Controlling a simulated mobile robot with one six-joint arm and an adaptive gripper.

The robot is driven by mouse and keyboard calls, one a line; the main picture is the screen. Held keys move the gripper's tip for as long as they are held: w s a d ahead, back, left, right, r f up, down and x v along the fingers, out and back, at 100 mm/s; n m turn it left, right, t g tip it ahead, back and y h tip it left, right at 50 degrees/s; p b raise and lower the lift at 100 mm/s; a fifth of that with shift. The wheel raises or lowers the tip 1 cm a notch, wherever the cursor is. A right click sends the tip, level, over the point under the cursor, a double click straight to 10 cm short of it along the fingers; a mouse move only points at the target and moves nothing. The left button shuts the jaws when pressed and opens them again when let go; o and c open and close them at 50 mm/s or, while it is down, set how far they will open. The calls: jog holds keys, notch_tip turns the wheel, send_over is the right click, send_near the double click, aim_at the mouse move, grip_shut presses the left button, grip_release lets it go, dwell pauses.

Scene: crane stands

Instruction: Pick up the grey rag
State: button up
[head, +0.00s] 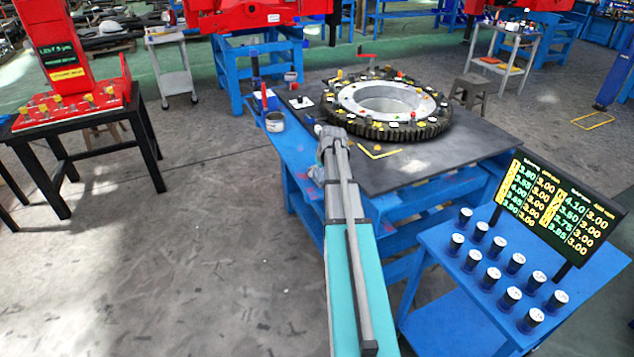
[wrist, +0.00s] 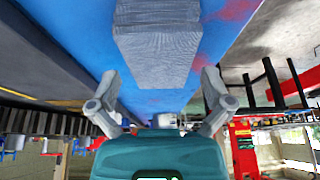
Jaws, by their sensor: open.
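In the wrist view a grey block-shaped thing with a cloth-like weave, which looks like the grey rag (wrist: 158,42), is at the top middle on a blue surface (wrist: 75,35). My gripper (wrist: 160,78) is open, with one finger on each side of the picture. The rag's near end lies between and just beyond the fingertips, and no finger visibly touches it. In the head view my arm reaches to the left edge of the blue bench (head: 300,165). The arm hides most of the gripper there, and I cannot make out the rag clearly.
A dark tabletop (head: 465,150) carries a large toothed ring (head: 390,130) with small coloured pieces. A grey tin (head: 275,122) stands on the bench's left ledge. A blue cart (head: 440,237) with several black cylinders and a display board is at right.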

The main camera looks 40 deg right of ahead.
jog(key=shift+b+x, duration=0.5)
jog(key=shift+x, duration=0.35)
jog(key=shift+f, duration=0.2)
dwell(0.6)
jog(key=c, duration=1)
jog(key=shift+r, duration=0.1)
notch_tip(320, 180, up, 3)
jog(key=shift+f+p, duration=0.2)
jog(key=shift+p, duration=0.95)
jog(key=d+r+p, duration=0.3)
jog(key=d, duration=0.1)
jog(key=w+d+r+p, duration=0.1)
jog(key=d+r+p, duration=0.3)
jog(key=d, duration=0.1)
jog(key=w+d+r+p, duration=0.1)
jog(key=d+r+p, duration=0.2)
jog(key=d, duration=0.1)
jog(key=shift+w+d+r+p, duration=0.15)
jog(key=shift+d+r+p, duration=0.2)
jog(key=shift+d+p, duration=0.05)
